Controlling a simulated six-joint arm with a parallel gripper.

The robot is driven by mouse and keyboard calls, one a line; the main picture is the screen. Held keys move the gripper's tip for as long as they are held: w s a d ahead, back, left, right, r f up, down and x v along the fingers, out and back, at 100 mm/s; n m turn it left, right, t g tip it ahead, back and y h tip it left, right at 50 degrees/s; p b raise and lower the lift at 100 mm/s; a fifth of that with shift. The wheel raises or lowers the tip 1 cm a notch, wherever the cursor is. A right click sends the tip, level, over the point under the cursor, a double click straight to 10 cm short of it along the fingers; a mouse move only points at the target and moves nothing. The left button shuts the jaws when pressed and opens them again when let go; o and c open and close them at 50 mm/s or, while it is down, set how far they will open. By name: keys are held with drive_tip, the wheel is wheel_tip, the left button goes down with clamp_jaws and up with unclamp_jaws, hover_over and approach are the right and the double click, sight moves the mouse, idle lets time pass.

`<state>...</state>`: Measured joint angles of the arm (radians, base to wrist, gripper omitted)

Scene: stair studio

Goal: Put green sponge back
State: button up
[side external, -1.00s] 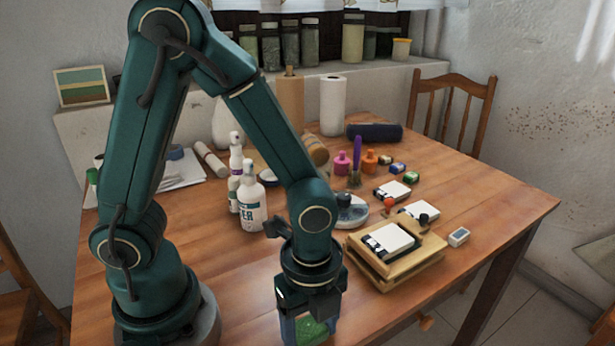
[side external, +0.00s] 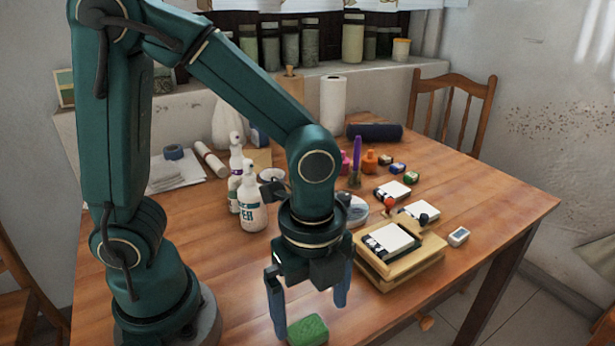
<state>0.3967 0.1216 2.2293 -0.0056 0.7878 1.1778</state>
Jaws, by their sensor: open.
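The green sponge (side external: 308,330) lies on the wooden table near its front edge, at the bottom of the side external view. My gripper (side external: 311,316) is open, its two blue fingers pointing down. The fingers are spread to the left and right of the sponge in the picture, with the left finger lower. The gripper's palm is above the sponge, and nothing is held between the fingers.
A wooden press-like stand (side external: 398,262) with a white pad is close to the right of my gripper. White spray bottles (side external: 252,205) stand behind to the left. Pads, small bottles and a small white device (side external: 458,236) are farther right. The table's left front (side external: 235,290) is clear.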

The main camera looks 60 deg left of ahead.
sight(311, 334)
drive_tip(key=s+a+r+n+t, duration=0.1)
drive_tip(key=a+r+n+t, duration=0.4)
drive_tip(key=n, duration=1.3)
wheel_tip(311, 334, up, 4)
drive_tip(key=a, duration=0.2)
drive_tip(key=shift+s+a+r+t, duration=0.15)
drive_tip(key=shift+s+a+t, duration=0.15)
drive_tip(key=shift+a, duration=0.05)
